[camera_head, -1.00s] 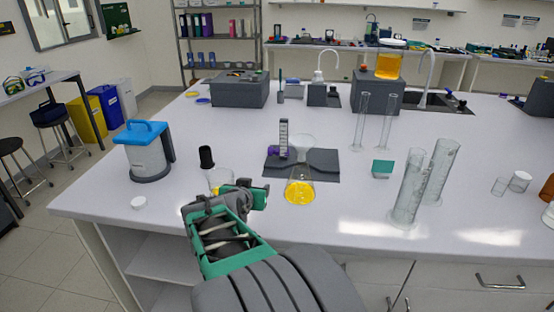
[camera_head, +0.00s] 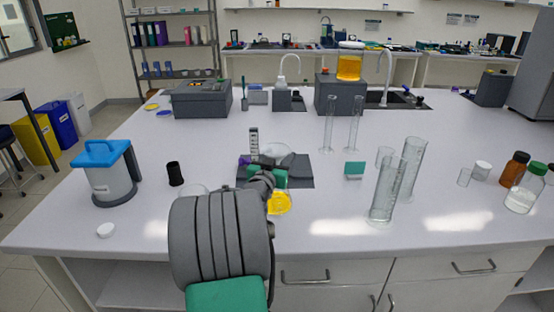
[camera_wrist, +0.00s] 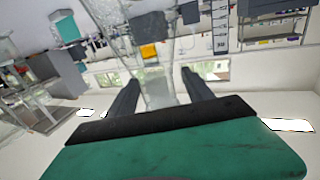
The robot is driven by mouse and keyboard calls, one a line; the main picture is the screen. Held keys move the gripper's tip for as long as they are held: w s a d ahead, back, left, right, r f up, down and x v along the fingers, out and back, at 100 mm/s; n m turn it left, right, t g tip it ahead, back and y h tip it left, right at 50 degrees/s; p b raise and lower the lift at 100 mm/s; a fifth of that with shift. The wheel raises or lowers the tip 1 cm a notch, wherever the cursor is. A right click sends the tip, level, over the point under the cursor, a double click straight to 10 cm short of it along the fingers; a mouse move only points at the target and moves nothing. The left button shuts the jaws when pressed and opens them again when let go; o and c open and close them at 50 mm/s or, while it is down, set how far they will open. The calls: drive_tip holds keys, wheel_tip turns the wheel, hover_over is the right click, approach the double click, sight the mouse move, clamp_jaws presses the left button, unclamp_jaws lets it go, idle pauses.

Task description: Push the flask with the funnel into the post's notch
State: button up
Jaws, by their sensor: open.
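The flask (camera_head: 279,204) holds yellow liquid and stands upright at the front of a dark base plate (camera_head: 303,180). The clear funnel (camera_head: 276,152) sits above it; my gripper hides the flask's neck in the head view. The post (camera_head: 254,141) with its marked scale rises behind and left of the flask; it also shows at the upper right of the wrist view (camera_wrist: 220,25). My gripper (camera_wrist: 162,82) is open, its dark fingers on either side of the clear glass of the funnel and flask (camera_wrist: 157,88). Contact and the notch cannot be made out.
Tall glass cylinders (camera_head: 385,190) stand right of the base plate, near a small teal block (camera_head: 354,169). A blue-lidded jug (camera_head: 105,170) and a black stopper (camera_head: 175,173) stand at the left. A faint beaker (camera_head: 193,190) is partly behind my arm.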

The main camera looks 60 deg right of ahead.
clamp_jaws()
idle(0.6)
